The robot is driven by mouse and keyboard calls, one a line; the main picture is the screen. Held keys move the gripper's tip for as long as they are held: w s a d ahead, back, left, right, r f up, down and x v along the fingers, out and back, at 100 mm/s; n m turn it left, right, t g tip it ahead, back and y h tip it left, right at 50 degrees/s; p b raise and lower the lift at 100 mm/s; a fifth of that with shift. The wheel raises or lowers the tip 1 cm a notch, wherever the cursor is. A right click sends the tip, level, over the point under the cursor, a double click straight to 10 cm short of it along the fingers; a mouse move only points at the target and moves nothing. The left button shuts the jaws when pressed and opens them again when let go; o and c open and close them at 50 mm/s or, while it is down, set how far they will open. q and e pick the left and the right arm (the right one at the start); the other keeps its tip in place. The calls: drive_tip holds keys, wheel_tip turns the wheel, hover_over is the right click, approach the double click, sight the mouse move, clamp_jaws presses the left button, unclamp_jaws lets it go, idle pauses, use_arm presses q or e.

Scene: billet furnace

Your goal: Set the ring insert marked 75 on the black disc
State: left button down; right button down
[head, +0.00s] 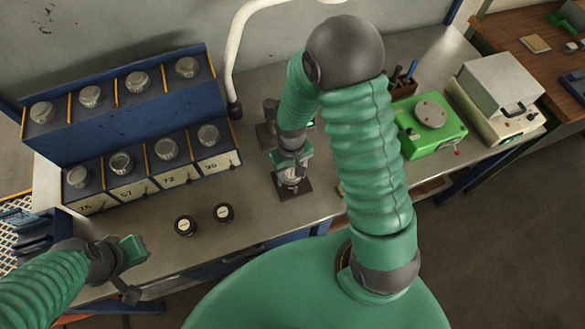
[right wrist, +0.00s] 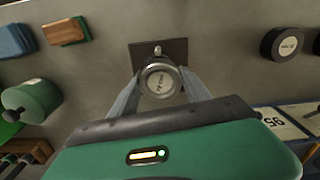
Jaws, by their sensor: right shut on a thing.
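My right gripper (head: 291,168) is shut on a round metal piece (right wrist: 159,82) with a pale, marked top; its marking is too small to read surely. The piece is at a dark square plate (head: 294,188) on the bench; I cannot tell whether it touches. In the right wrist view a small post shows on the plate (right wrist: 160,50). Two black discs with white labels, a left one (head: 186,226) and a right one (head: 223,213), lie on the bench, apart from the gripper. My left gripper (head: 128,268) is at the lower left; its opening is unclear.
A blue two-tier rack (head: 125,115) holds several metal round pieces above numbered labels. A green device (head: 432,125) and a pale box (head: 497,85) stand to the right. A white curved tube (head: 233,55) rises behind. The bench front between discs and plate is clear.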

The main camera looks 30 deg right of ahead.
sight(292, 173)
drive_tip(key=shift+d+f, duration=0.1)
drive_tip(key=shift+f, duration=0.05)
drive_tip(key=shift+f+b, duration=0.4)
drive_tip(key=c, duration=0.8)
unclamp_jaws()
wheel_tip(292, 173, up, 11)
drive_tip(key=p, duration=1)
drive_tip(key=shift+s, duration=0.1)
